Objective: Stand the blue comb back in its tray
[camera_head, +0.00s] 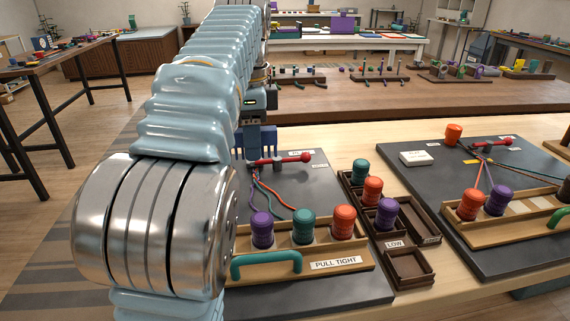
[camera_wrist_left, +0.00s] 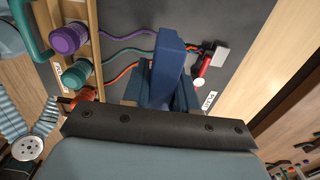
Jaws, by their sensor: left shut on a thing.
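The blue comb (camera_head: 268,138) is held upright above the dark board, close behind the red-knobbed clamp (camera_head: 295,158). My left gripper (camera_head: 252,128) is shut on it; my arm hides much of the grip in the head view. In the left wrist view the blue comb (camera_wrist_left: 168,65) stands out in front of the gripper, over the grey board and beside the cords. A dark brown compartment tray (camera_head: 410,262) labelled LOW stands right of the board; some compartments hold bobbins. I cannot tell which tray is the comb's. My right gripper is not in view.
Purple (camera_head: 262,229), teal (camera_head: 303,226) and orange (camera_head: 343,222) bobbins stand in the wooden rack (camera_head: 355,257), with cords running to the clamp. A teal handle (camera_head: 266,264) is on the rack's front. A second board (camera_head: 500,160) with bobbins stands at right.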

